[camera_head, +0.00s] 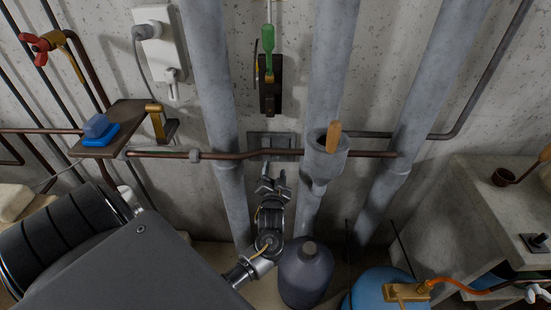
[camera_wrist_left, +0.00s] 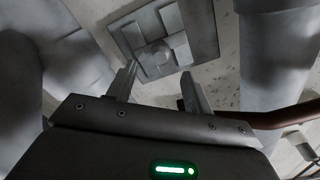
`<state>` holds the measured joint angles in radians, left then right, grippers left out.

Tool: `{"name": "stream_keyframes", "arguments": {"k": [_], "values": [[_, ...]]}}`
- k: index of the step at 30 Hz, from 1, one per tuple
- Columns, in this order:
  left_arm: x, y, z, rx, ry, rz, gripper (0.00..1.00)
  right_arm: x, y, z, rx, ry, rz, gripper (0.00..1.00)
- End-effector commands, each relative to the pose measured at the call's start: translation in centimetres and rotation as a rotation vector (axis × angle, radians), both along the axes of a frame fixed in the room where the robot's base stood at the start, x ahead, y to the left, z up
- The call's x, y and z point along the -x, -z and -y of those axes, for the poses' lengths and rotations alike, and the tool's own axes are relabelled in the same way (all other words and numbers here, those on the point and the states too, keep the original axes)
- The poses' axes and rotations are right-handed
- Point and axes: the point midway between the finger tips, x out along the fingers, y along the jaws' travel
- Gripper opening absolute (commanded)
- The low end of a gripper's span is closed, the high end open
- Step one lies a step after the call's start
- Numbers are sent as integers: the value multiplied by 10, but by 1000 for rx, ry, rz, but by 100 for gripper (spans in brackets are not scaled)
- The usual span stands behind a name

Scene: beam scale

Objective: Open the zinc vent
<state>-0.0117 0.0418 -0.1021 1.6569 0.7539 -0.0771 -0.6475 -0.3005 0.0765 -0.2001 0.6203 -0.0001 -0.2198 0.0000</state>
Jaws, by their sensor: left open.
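The zinc vent (camera_head: 272,141) is a small grey plate on the concrete wall, between two thick pipes and partly behind a thin brown pipe. My left gripper (camera_head: 273,180) is open and empty, just below the vent. A gap to the knob seems to remain, but contact is hard to judge. My right gripper is out of view.
Thick grey pipes (camera_head: 212,80) flank the vent. The brown pipe (camera_head: 225,155) crosses in front of it. A cup-like fitting with a wooden handle (camera_head: 333,137) is at right. A dark bottle (camera_head: 304,275) and a blue tank (camera_head: 370,287) stand below.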

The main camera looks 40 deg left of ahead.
Motion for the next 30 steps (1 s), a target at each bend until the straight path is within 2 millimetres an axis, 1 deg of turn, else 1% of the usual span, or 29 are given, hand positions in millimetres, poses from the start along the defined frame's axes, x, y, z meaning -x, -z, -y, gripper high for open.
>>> {"name": "stream_keyframes", "arguments": {"k": [1,3,6,10,15,23,24,25,30], "values": [[-9,-1,-7,-2,-2,0,51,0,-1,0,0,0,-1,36],[-19,-1,-15,-2,-2,0,51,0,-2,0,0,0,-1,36],[-33,-1,-25,-1,-1,0,51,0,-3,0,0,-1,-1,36],[-46,-1,-36,-1,-2,0,51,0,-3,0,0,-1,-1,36],[-54,0,-42,1,-1,-1,51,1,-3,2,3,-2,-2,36],[-55,0,-43,1,-1,-1,51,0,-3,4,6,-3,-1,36],[-55,0,-43,1,-1,-1,50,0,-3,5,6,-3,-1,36],[-55,0,-43,1,-1,-1,46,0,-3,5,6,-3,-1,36],[-55,1,-43,1,0,-2,24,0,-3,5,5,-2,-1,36]]}}
